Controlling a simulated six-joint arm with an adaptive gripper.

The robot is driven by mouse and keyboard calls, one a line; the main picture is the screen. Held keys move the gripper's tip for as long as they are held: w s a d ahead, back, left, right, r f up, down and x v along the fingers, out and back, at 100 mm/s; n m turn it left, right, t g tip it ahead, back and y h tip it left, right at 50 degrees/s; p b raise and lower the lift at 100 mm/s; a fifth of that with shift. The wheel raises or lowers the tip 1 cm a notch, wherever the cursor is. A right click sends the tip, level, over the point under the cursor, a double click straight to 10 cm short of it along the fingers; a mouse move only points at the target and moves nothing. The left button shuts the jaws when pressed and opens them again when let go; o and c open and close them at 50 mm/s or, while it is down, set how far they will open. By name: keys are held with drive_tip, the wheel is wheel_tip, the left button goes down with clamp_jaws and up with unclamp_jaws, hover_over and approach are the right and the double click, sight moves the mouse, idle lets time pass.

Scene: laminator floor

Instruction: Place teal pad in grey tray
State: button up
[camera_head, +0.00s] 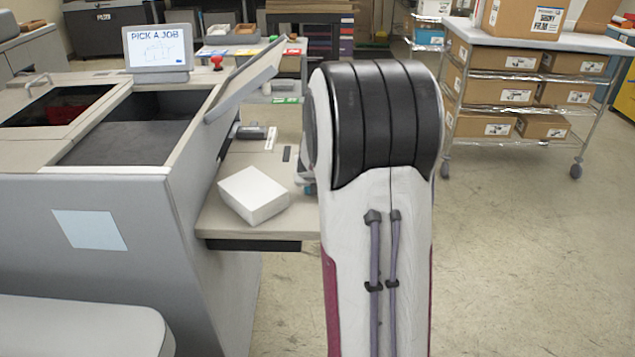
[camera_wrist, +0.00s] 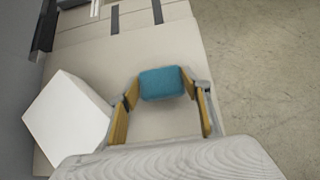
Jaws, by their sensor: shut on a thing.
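The teal pad (camera_wrist: 162,83) is a small rounded block in the wrist view. My gripper (camera_wrist: 161,88) has its yellow-lined fingers on either side of the pad and is shut on it. The pad is over the pale worktop (camera_wrist: 150,55); I cannot tell how high it is held. In the head view my arm hides most of the gripper and pad. I cannot make out the grey tray for certain in either view.
A white box (camera_head: 254,194) lies on the worktop, left of my gripper in the wrist view (camera_wrist: 70,118). A grey device (camera_head: 251,132) and a dark strip (camera_head: 287,154) lie farther back. The grey machine (camera_head: 125,215) borders the worktop on the left. Open floor lies right.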

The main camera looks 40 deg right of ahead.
drive_tip(key=shift+r, duration=0.45)
drive_tip(key=shift+r, duration=0.5)
drive_tip(key=shift+r, duration=0.3)
drive_tip(key=s+a, duration=1.2)
drive_tip(key=s, duration=0.1)
drive_tip(key=shift+a, duration=0.25)
idle(0.4)
drive_tip(key=shift+w, duration=0.15)
idle(0.7)
